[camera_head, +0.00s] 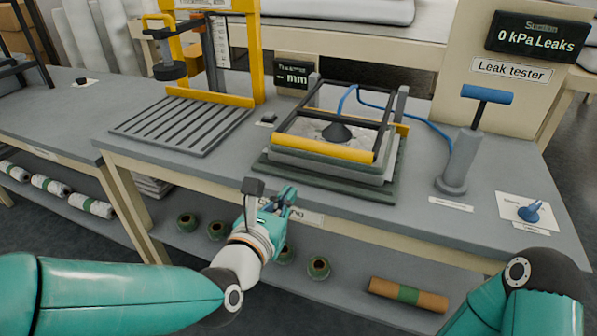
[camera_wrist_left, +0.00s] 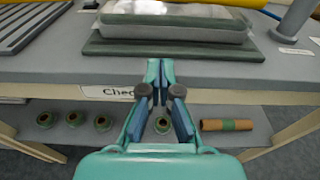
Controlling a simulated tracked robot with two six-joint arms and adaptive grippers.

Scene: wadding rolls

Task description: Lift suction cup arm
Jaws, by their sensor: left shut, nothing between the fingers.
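The suction cup arm (camera_head: 322,147) is a dark frame with a yellow front bar, lying low over a grey block on a dark green base plate (camera_head: 330,178). A dark cone-shaped suction cup (camera_head: 337,132) with a blue hose sits inside the frame. My left gripper (camera_head: 285,195) is teal, shut and empty, in front of the table's front edge and apart from the yellow bar. In the left wrist view its closed fingers (camera_wrist_left: 160,72) point at the table edge below the base plate. My right arm shows at the lower right; its gripper is out of view.
A slatted plate (camera_head: 180,122) with a yellow stand is at the left. A grey hand pump (camera_head: 463,160) with a blue handle stands right of the base plate. A small blue cup (camera_head: 530,212) lies further right. The lower shelf holds several green rolls and a brown roll (camera_head: 408,295).

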